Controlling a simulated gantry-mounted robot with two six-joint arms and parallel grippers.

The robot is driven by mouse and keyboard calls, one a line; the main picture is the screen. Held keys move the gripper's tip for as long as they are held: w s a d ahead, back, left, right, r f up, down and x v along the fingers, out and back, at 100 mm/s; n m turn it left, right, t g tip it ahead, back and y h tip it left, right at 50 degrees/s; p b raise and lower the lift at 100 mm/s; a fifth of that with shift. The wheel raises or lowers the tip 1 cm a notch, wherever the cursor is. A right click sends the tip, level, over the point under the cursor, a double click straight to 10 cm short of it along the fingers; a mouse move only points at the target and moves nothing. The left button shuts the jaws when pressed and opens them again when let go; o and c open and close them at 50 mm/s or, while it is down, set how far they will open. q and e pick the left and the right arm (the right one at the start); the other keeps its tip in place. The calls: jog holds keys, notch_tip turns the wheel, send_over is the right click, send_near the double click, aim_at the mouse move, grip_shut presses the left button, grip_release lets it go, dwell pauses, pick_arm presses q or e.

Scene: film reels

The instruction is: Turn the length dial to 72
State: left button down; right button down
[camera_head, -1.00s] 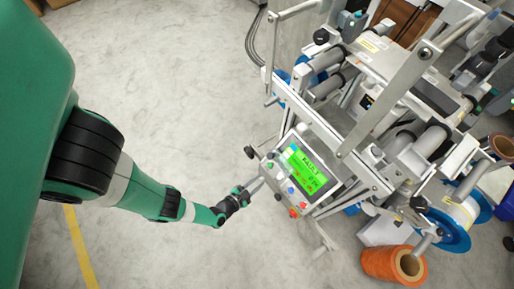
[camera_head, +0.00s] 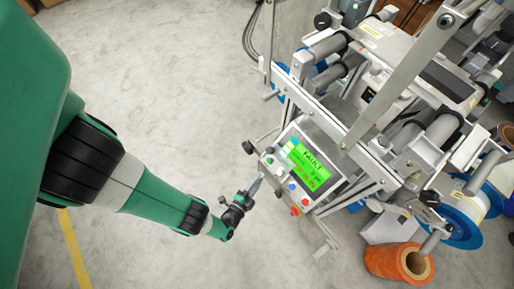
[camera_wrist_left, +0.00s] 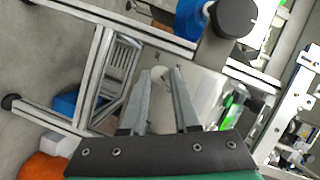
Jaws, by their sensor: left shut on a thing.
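The control panel (camera_head: 322,188) on the machine's front has a green screen (camera_head: 307,166) reading "FAULT", with orange lines lower down that are too small to read. Small knobs and coloured buttons line its left and lower edges. My left gripper (camera_head: 261,176) is at the panel's left edge, its fingers reaching up to it. In the left wrist view, the fingers (camera_wrist_left: 167,73) are close together around a small pale knob (camera_wrist_left: 158,73), which looks like the length dial. The fingertips hide much of it, and its setting cannot be read. My right gripper is not in view.
The machine's metal frame, rollers (camera_head: 443,126) and upright bar (camera_head: 405,80) stand right of and behind the panel. A black knob (camera_head: 247,147) juts out left of the panel. The floor at left is clear.

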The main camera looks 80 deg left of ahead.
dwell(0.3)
pick_arm(q)
jog(key=c, duration=0.7)
grip_release()
jog(key=shift+w, duration=0.1)
jog(key=shift+o, duration=0.2)
jog(key=p+v, duration=0.1)
jog(key=v, duration=1)
jog(key=shift+s+d, duration=0.25)
